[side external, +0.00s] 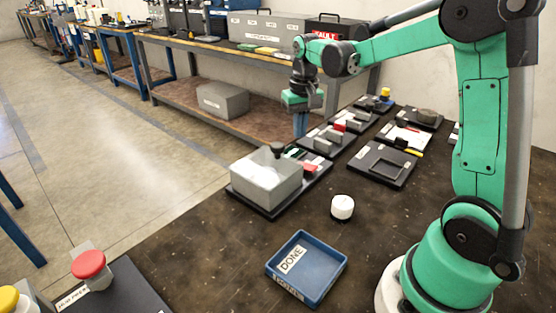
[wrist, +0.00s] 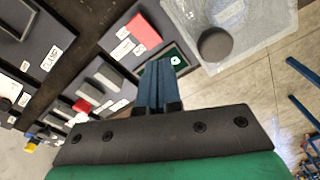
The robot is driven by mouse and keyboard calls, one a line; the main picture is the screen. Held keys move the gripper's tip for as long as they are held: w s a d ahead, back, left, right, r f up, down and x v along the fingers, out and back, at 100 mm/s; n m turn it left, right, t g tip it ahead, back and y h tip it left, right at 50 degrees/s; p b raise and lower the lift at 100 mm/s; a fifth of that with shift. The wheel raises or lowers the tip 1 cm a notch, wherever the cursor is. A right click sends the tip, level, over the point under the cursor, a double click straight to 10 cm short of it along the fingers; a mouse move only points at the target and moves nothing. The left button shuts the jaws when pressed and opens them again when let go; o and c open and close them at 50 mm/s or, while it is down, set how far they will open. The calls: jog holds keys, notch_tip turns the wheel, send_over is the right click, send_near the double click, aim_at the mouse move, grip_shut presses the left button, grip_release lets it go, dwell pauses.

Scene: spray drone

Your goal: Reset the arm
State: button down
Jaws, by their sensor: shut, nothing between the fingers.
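My gripper (side external: 300,124) is at the end of my green arm, pointing down above the far part of the dark table (side external: 222,262). Its blue fingers are together with nothing between them. In the wrist view the closed fingers (wrist: 157,85) show above a dark tray with a green patch and a red block (wrist: 143,32). The fingers look apart from the things below, but their exact height is hard to tell.
A translucent box (side external: 266,184) with a dark knob stands near the gripper. A blue DONE tray (side external: 322,270) looks empty, and a white round piece (side external: 342,206) stands behind it. Several dark trays with parts lie at the back. A red-topped piece (side external: 89,264) is front left.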

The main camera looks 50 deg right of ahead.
jog(key=s+a+r+t, duration=0.1)
jog(key=a, duration=0.1)
jog(key=s+a+r+n+t, duration=0.1)
jog(key=a, duration=0.1)
jog(key=s+a+r+n, duration=0.1)
jog(key=a, duration=0.2)
jog(key=shift+r+t+h, duration=0.2)
jog(key=shift+t+h, duration=0.1)
jog(key=shift+t, duration=0.1)
jog(key=s+a+n+t, duration=0.3)
jog(key=s+a, duration=0.2)
jog(key=a, duration=0.2)
jog(key=shift+f+t+y, duration=0.4)
